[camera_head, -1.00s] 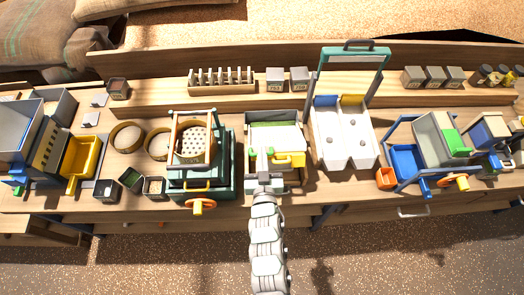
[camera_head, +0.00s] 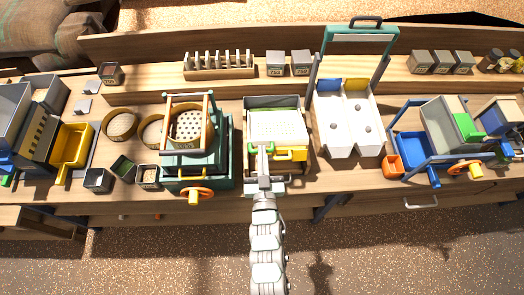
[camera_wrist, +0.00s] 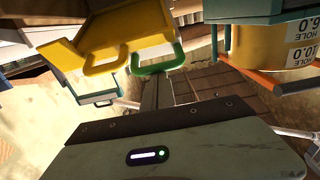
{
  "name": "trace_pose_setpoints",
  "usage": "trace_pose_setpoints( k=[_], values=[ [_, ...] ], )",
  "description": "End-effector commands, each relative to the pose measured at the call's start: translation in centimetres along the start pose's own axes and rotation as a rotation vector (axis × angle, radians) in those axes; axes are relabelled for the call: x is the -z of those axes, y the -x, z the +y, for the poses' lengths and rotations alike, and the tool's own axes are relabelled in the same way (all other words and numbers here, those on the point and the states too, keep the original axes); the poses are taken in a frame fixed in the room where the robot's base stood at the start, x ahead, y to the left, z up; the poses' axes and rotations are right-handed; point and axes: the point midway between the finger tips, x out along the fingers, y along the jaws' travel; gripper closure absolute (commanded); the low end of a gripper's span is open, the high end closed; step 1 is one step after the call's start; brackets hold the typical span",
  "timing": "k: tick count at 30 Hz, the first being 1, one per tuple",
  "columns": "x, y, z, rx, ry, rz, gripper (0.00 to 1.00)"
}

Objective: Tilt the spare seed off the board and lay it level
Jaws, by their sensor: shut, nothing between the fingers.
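The board (camera_head: 278,126) is a pale plate dotted with small marks, in a grey-walled wooden station at the centre of the bench. It looks close to level; single seeds are too small to make out. A yellow handle (camera_head: 292,154) and a small green handle (camera_head: 252,154) are at its front edge. My gripper (camera_head: 263,150) is shut and empty at that front edge, between the handles; I cannot tell whether it touches. In the wrist view a yellow handle (camera_wrist: 107,62) and a green handle (camera_wrist: 157,62) show above my gripper's body.
A teal sieve station (camera_head: 222,150) with an orange handwheel stands close on the left. A white two-part tray (camera_head: 340,120) under a teal-topped frame stands on the right. A peg rack (camera_head: 218,72) and small labelled boxes (camera_head: 288,64) line the back shelf.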

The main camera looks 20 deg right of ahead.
Motion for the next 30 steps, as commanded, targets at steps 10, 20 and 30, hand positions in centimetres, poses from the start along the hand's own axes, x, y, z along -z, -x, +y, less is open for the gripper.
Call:
trace_pose_setpoints(
  k=[10, 20, 30],
  values=[
    [-5.0, 1.7, 0.1, -0.001, -0.001, 0.214, 1.00],
    [-8.6, 2.8, 0.1, -0.001, -0.001, 0.373, 1.00],
    [-10.9, 3.3, 0.1, 0.001, 0.000, 0.492, 1.00]
  ],
)
